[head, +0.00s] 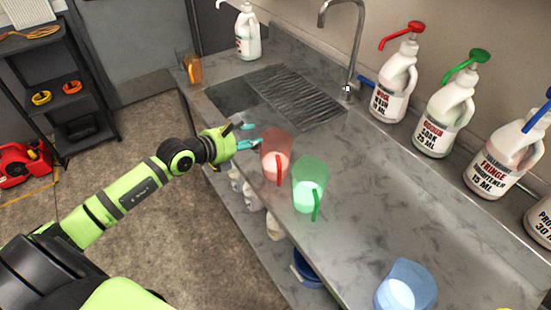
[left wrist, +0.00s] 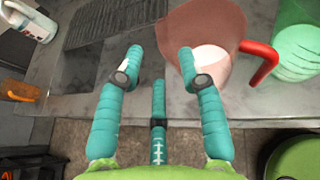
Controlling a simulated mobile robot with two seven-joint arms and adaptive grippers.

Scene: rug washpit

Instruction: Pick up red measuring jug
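The red measuring jug (head: 274,150) is translucent and stands upright on the grey counter, near its front edge, with its handle facing the robot's right. It holds some pale content. In the left wrist view the red jug (left wrist: 208,28) is at the upper right, beyond the right finger. My left gripper (head: 246,136) is open and empty, with its teal fingers just left of the jug. In the left wrist view my gripper (left wrist: 160,62) has its fingers spread, and the right fingertip overlaps the jug's outline; I cannot tell if they touch. My right gripper is not in view.
A green jug (head: 309,184) stands close to the right of the red one. A blue jug (head: 405,287) is farther along the counter (head: 370,190). Several pump bottles (head: 445,112) line the back wall. A sink with a ribbed drainer (head: 295,92) and tap (head: 352,45) lies behind.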

